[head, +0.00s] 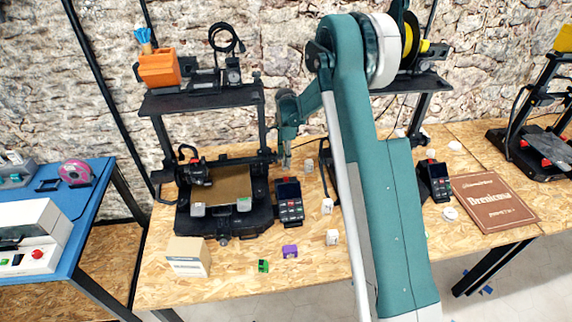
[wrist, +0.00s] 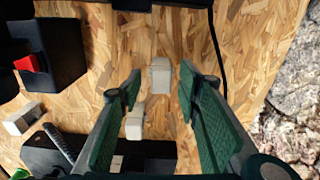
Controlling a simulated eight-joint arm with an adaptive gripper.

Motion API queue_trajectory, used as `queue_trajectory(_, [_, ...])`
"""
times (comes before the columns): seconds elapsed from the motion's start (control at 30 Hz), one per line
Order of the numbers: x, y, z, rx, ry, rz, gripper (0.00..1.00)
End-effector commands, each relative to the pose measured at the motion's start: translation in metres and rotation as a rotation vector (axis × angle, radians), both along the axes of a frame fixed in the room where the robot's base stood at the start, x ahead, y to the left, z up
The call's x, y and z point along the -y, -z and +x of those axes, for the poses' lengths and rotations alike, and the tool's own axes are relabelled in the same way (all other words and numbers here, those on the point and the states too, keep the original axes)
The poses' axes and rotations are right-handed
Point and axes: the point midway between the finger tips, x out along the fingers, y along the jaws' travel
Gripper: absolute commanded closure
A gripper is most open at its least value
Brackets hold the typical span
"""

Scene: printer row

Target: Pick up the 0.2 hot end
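No label reading 0.2 is legible, so I cannot tell which piece is the 0.2 hot end. Small pale blocks stand on the wooden table right of the left printer: a rear one (head: 309,164), a middle one (head: 327,206) and a front one (head: 332,237). My gripper (head: 287,163) points down over the table near the rear block. In the wrist view my gripper (wrist: 161,76) is open, with green fingers apart. A pale block (wrist: 160,75) shows in the gap between the fingertips, with no visible contact. A second pale block (wrist: 134,122) shows beside the left finger.
The left printer (head: 225,212) and its screen unit (head: 289,202) stand close to my gripper. A purple piece (head: 290,251), a green piece (head: 263,266) and a small box (head: 188,257) lie along the front. A brown book (head: 493,200) lies at right.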

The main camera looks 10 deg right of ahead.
Motion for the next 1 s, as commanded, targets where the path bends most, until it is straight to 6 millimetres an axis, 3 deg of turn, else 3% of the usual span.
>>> queue_trajectory(0.37, [0.001, 0.038, 0.001, 0.0, 0.0, 0.0, 0.66])
queue_trajectory(0.97, [0.001, 0.04, 0.001, 0.0, 0.0, 0.0, 0.66])
queue_trajectory(1.0, [0.001, 0.04, 0.001, 0.0, 0.0, 0.0, 0.7])
